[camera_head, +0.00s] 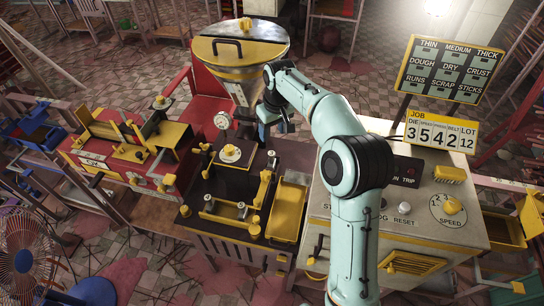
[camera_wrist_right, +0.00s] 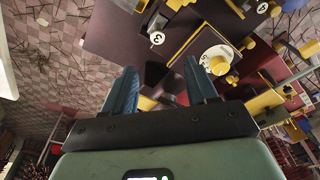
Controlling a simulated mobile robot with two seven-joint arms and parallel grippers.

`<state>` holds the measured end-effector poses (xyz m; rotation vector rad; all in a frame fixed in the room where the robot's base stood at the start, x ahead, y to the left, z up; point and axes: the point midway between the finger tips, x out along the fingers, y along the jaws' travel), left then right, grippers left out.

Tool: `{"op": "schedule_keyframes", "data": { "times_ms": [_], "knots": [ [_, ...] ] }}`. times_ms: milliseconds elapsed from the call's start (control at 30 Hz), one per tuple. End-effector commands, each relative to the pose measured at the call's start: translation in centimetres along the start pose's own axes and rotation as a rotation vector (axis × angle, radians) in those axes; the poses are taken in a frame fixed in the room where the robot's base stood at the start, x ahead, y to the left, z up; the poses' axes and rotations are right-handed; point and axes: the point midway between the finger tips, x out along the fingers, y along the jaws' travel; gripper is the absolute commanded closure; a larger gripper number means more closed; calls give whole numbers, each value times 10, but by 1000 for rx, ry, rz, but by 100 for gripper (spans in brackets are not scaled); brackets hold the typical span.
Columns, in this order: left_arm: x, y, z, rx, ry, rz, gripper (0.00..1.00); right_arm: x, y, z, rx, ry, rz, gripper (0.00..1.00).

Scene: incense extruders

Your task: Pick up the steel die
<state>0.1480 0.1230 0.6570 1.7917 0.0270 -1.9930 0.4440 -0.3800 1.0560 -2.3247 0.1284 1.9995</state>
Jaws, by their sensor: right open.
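My right gripper (camera_head: 272,128) is above the back of the dark machine deck, beside the hopper. In the right wrist view my right gripper (camera_wrist_right: 161,82) has its two blue fingers spread apart, with nothing between them. Small grey metal cylinders sit at a yellow-ended rack on the front of the deck: one at its right (camera_head: 241,207), one at its left (camera_head: 209,205). Either may be the steel die; I cannot tell which. My gripper is behind them and apart from them. My left gripper is not in view.
A yellow-lidded hopper (camera_head: 240,47) stands behind the deck. A white dial with a yellow knob (camera_head: 230,153) is on the deck. A yellow tray (camera_head: 288,213) lies at its right. A control cabinet (camera_head: 440,205) stands farther right, under a job sign (camera_head: 440,131) reading 3542. A red-and-yellow machine (camera_head: 125,145) is at left.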

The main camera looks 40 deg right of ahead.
Motion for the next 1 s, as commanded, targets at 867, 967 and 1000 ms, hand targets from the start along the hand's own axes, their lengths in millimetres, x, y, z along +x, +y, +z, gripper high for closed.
{"op": "schedule_keyframes", "data": {
  "times_ms": [867, 967, 1000],
  "knots": [
    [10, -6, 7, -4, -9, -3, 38, 122, 5, 3, 1, -5, -1, 43],
    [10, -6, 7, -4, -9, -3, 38, 130, 5, 3, 1, -3, -1, 43],
    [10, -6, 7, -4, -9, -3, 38, 131, 5, 3, 1, -3, -1, 43]
  ]
}}
